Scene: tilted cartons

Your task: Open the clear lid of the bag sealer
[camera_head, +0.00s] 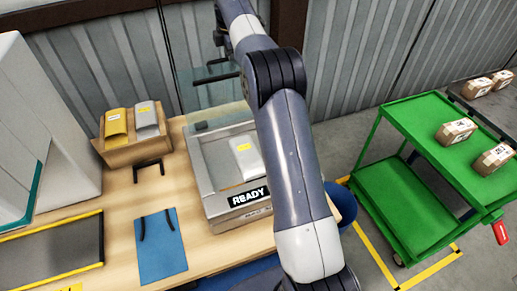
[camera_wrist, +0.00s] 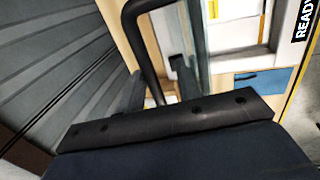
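The bag sealer (camera_head: 214,198) stands on the wooden bench with a READY label on its front and a pale pouch (camera_head: 246,158) on top. Its clear lid (camera_head: 205,97) is raised, standing steeply at the back of the sealer. A black handle bar (camera_head: 215,78) runs across it. In the wrist view the lid (camera_wrist: 195,38) is seen nearly edge-on, beside a dark bent bar (camera_wrist: 143,8) that looks like the handle. A black bolted bar of my gripper (camera_wrist: 165,122) crosses that view close to it.
A carton with pouches (camera_head: 135,150) sits left of the sealer. A blue mat (camera_head: 161,250) and a yellow-edged dark tray (camera_head: 50,255) lie nearer. A green cart (camera_head: 400,205) with small boxes stands right. A corrugated wall (camera_head: 110,60) is close behind.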

